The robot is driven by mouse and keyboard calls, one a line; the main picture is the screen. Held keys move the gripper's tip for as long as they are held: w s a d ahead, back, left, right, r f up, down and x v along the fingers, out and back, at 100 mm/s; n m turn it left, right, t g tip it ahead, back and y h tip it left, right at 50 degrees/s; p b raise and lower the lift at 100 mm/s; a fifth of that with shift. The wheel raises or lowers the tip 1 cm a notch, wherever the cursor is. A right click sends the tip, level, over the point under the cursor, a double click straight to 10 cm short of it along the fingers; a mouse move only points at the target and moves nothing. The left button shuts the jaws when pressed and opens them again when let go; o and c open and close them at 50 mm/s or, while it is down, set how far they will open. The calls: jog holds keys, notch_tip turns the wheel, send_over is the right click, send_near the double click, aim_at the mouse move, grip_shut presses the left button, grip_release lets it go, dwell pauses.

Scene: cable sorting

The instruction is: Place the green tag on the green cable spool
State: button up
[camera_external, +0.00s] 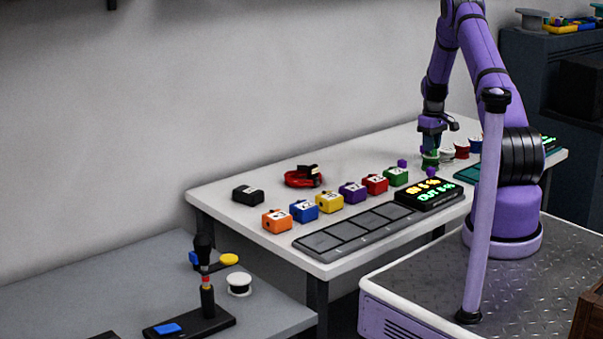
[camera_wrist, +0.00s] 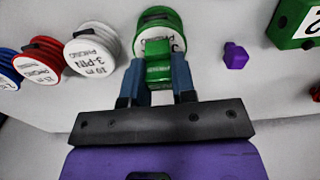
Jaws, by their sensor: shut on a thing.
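The green cable spool (camera_wrist: 157,18) stands on the white table, with a white label on its face. It also shows in the external view (camera_external: 430,163), low under my arm. My gripper (camera_wrist: 158,70) is shut on the green tag (camera_wrist: 158,58), a small green block between the two blue-grey fingers. In the wrist view the tag overlaps the spool's white face. I cannot tell whether the tag touches the spool. In the external view my gripper (camera_external: 431,148) is right above the spool, and the tag is hard to make out there.
White (camera_wrist: 90,50), red (camera_wrist: 40,60) and blue (camera_wrist: 8,72) spools stand beside the green one. A purple tag (camera_wrist: 236,56) and a green box (camera_wrist: 295,22) lie on the other side. Several coloured boxes and a lit display (camera_external: 428,194) stand along the white table (camera_external: 225,199).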

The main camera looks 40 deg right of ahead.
jog(key=o, duration=0.9)
jog(key=shift+f, duration=0.1)
notch_tip(320, 180, up, 12)
jog(key=s+a+r+t, duration=0.1)
jog(key=s+a+r, duration=0.3)
jog(key=a+r, duration=0.8)
jog(key=s+a+r+t, duration=0.1)
jog(key=s+a+r, duration=0.4)
jog(key=a+r, duration=0.75)
jog(key=s+a+r+t, duration=0.2)
jog(key=s+a+r, duration=0.2)
jog(key=s+a, duration=0.75)
jog(key=shift+t, duration=0.6)
jog(key=s+a, duration=0.2)
jog(key=s, duration=0.2)
jog(key=s+a+f, duration=0.1)
jog(key=s, duration=0.4)
jog(key=s+a+f, duration=0.1)
jog(key=s+a, duration=0.1)
jog(key=s, duration=0.2)
jog(key=shift+s+a+f, duration=0.2)
jog(key=shift+s+a, duration=0.1)
jog(key=shift+s, duration=0.05)
